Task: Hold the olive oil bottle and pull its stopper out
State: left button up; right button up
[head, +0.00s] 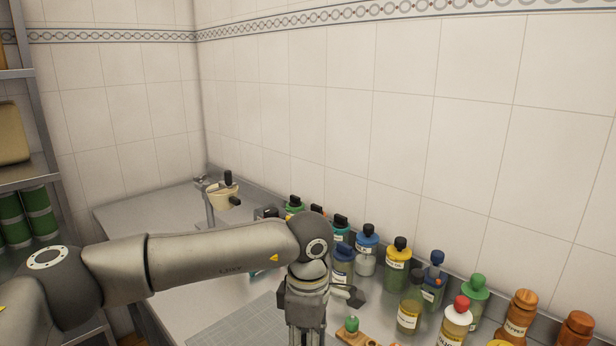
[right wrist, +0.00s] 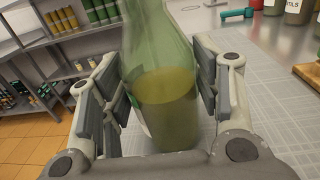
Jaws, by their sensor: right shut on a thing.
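The olive oil bottle (right wrist: 166,95) is green see-through glass with yellowish liquid in its lower part. In the right wrist view it stands between the fingers of my right gripper (right wrist: 160,88), which is shut on it. A pale label edge shows on its left side. Its neck and stopper are cut off by the top of that view.
A gridded mat (head: 238,326) lies on the metal counter. A wooden board (head: 350,338) lies near the bottom edge. Shelves (right wrist: 60,50) stand at left.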

pick_arm(q)
jog(key=shift+r, duration=2.05)
pick_arm(e)
jog(key=shift+r, duration=0.15)
jog(key=o, duration=1.2)
jog(key=shift+s+d, duration=0.4)
jog(key=v, duration=0.6)
pick_arm(q)
jog(key=shift+a, duration=0.1)
pick_arm(e)
jog(key=shift+s, duration=0.15)
